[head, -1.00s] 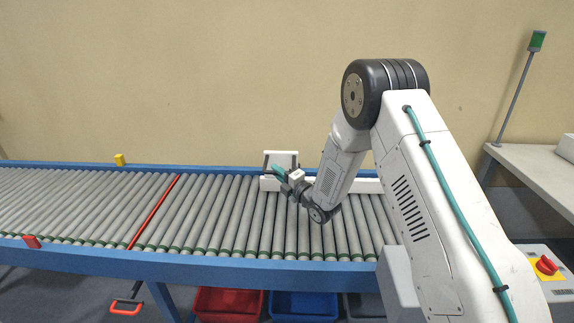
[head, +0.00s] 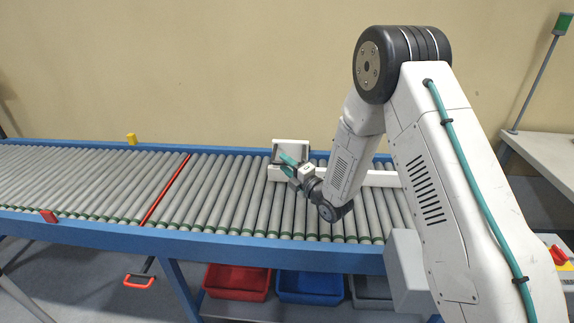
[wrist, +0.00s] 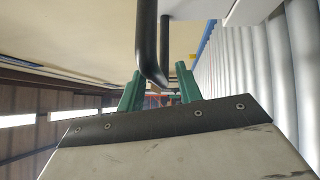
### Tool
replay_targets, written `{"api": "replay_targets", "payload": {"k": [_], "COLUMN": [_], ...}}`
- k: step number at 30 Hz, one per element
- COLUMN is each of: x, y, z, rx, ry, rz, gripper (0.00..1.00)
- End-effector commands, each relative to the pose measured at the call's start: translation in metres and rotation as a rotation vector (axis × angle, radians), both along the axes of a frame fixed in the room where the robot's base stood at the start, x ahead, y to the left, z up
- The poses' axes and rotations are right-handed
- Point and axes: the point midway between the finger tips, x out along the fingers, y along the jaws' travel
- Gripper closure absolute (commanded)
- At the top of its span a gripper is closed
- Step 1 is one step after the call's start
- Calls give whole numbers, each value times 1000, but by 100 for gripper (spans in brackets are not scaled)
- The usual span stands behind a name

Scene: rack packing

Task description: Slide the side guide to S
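The side guide (head: 382,179) is a white bar along the far side of the roller conveyor, with a white upright plate (head: 291,145) near its left end. My gripper (head: 287,159) is in front of this plate, its teal fingers pointing up and left. In the wrist view my gripper (wrist: 158,88) has its two green fingers apart. A black bent handle (wrist: 148,45) lies beyond and between them in the picture. I see no clear grip on it; contact cannot be told. No S mark is readable.
A red line (head: 165,190) crosses the rollers to the left. A yellow block (head: 131,139) and a red block (head: 48,216) sit on the rails. A red bin (head: 238,281) and a blue bin (head: 310,287) are below. A grey table (head: 548,155) stands right.

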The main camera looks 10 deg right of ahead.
Motion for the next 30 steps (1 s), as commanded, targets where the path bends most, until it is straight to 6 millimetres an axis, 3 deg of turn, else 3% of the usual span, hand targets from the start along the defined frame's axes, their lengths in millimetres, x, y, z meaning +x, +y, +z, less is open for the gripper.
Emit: {"api": "replay_targets", "payload": {"k": [8,21,30], "x": [-5,-61,-65], "y": [-5,-40,-43], "z": [0,-9,-9], "rx": [0,0,0], "ry": [-1,1,0], "rz": [-2,-2,-2], "gripper": [65,65,65]}}
